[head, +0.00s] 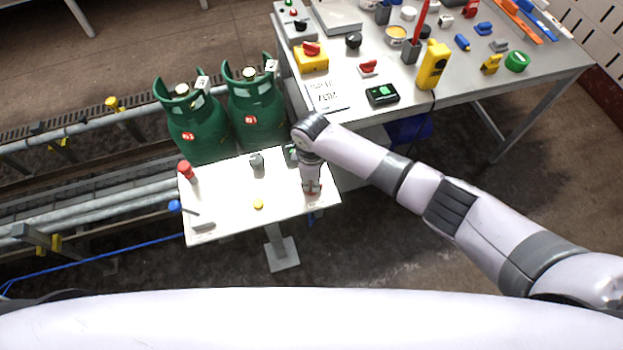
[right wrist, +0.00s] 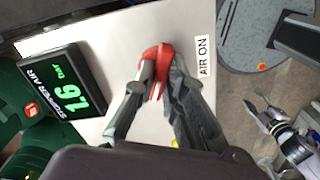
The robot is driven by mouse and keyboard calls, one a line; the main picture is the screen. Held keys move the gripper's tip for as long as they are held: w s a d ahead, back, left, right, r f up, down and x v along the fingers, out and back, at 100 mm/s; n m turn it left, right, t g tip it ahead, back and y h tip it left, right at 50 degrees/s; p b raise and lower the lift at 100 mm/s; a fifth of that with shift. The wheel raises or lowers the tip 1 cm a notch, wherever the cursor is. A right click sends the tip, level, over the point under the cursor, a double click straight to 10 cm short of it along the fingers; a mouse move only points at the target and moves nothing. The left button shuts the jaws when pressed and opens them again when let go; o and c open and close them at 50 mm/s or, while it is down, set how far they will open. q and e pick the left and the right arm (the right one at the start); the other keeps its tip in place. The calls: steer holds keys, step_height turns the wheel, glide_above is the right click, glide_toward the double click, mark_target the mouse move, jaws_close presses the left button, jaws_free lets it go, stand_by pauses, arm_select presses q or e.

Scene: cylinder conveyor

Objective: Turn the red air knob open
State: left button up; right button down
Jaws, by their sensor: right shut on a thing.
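The red air knob (right wrist: 154,62) is on a white panel (head: 228,208), left of an "AIR ON" label (right wrist: 203,57) in the right wrist view. My right gripper (right wrist: 158,72) is shut on the knob, one finger on each side. In the head view my right gripper (head: 311,188) is at the panel's right end, and only a bit of red shows there. The fingers hide part of the knob. My left gripper (right wrist: 258,107) shows small at the right of the right wrist view, its fingers apart and empty; it is outside the head view.
A display (right wrist: 62,93) beside the knob reads 1.6 bar in green. The panel also carries a red button (head: 186,170), a grey switch (head: 257,161) and a yellow button (head: 258,204). Two green gas cylinders (head: 258,108) stand behind. A cluttered table (head: 450,105) is at upper right.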

mark_target(311, 183)
steer(key=n, duration=0.4)
steer(key=shift+n, duration=0.4)
stand_by(0.4)
steer(key=c, duration=1.6)
jaws_free()
steer(key=shift+c, duration=0.2)
steer(key=shift+r, duration=0.25)
step_height(311, 183, up, 12)
steer(key=shift+f, duration=0.2)
